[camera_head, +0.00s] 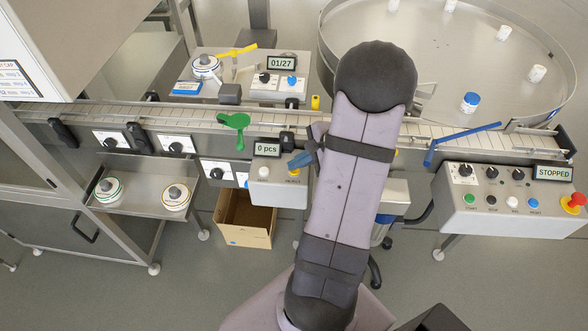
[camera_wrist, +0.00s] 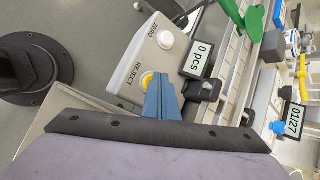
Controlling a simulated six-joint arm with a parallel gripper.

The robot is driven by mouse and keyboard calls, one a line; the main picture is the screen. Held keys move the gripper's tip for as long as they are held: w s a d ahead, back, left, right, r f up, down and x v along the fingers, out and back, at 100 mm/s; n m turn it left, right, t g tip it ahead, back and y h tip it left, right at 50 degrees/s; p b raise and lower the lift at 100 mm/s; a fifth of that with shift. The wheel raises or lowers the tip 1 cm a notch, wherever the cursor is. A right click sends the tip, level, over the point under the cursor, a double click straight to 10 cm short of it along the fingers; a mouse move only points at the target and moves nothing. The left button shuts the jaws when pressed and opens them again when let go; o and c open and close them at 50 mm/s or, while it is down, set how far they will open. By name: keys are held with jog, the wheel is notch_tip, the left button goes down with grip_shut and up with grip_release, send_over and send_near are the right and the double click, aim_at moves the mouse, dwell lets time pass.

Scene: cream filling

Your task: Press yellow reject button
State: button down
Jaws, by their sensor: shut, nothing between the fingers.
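The yellow reject button (camera_wrist: 147,80) sits on a grey control box (camera_wrist: 140,55), beside the printed word REJECT. In the head view a small part of the yellow button (camera_head: 294,172) shows just below my blue fingertips. My gripper (camera_wrist: 158,76) has its blue fingers closed together and empty. The fingertips overlap one edge of the button in the wrist view, right beside it. I cannot tell whether they touch it or hover just over it. In the head view my gripper (camera_head: 292,164) is over the right part of the box.
A white ZERO button (camera_wrist: 165,40) shares the box, next to a display (camera_head: 267,149) reading 0 pcs. The conveyor (camera_head: 190,117) runs behind, with a green flap (camera_head: 234,120) close by. A cardboard box (camera_head: 245,222) stands below. The right panel (camera_head: 500,200) reads STOPPED.

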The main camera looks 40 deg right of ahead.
aim_at(296, 171)
jog(key=shift+s+a+f+b, duration=0.2)
jog(key=shift+s+f+b, duration=0.1)
jog(key=shift+f, duration=0.25)
dwell(0.4)
jog(key=shift+r, duration=0.1)
jog(key=shift+w+d+r+p, duration=0.1)
jog(key=shift+w+r+p, duration=0.05)
jog(key=shift+r+p, duration=0.3)
jog(key=shift+w+d+r+p, duration=0.1)
jog(key=shift+r+p, duration=0.25)
jog(key=shift+r, duration=0.2)
jog(key=shift+r, duration=0.1)
jog(key=shift+r+p, duration=2.05)
jog(key=shift+r, duration=0.45)
